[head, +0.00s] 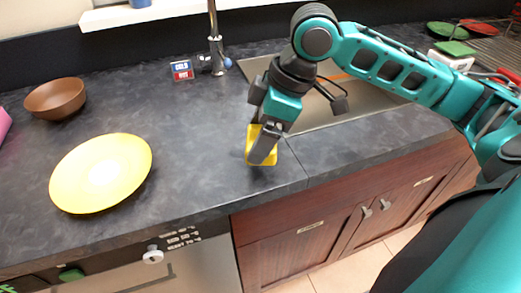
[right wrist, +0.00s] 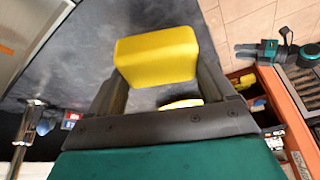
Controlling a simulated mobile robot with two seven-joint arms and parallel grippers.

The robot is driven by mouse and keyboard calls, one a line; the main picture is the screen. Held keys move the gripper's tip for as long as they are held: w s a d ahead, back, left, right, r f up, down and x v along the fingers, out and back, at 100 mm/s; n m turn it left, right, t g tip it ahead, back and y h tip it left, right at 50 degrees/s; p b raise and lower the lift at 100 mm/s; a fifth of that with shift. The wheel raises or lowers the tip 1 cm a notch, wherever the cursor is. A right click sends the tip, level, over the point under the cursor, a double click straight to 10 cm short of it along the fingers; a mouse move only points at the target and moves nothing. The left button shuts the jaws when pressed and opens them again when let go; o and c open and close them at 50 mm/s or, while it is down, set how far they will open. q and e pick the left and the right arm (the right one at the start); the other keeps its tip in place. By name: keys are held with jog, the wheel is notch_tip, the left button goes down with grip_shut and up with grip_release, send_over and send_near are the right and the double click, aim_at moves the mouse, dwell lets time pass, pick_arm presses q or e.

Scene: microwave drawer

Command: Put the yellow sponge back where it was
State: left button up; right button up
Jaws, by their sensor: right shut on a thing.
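My right gripper (head: 262,152) points down over the dark counter, left of the sink. It is shut on the yellow sponge (head: 251,142), with one finger across its front. In the right wrist view the sponge (right wrist: 157,57) sits between the fingertips, its broad yellow face clear. I cannot tell whether it touches the counter. What looks like my left gripper (right wrist: 246,51) shows small at the right of the right wrist view; its opening is unclear. It is not in the head view.
A yellow plate (head: 100,172) and a brown bowl (head: 56,98) stand left on the counter (head: 210,150). The sink (head: 350,98) lies behind my right arm; the faucet (head: 217,50) is at the back. An open drawer (right wrist: 258,85) with items shows in the right wrist view.

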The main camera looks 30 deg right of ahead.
notch_tip(320, 180, down, 4)
jog(key=shift+r+b, duration=0.1)
jog(key=shift+b, duration=0.35)
jog(key=shift+f, duration=0.3)
jog(key=o, duration=1.7)
jog(key=p+v, duration=0.2)
jog(key=v, duration=1)
jog(key=shift+w+r, duration=0.1)
jog(key=shift+r, duration=0.1)
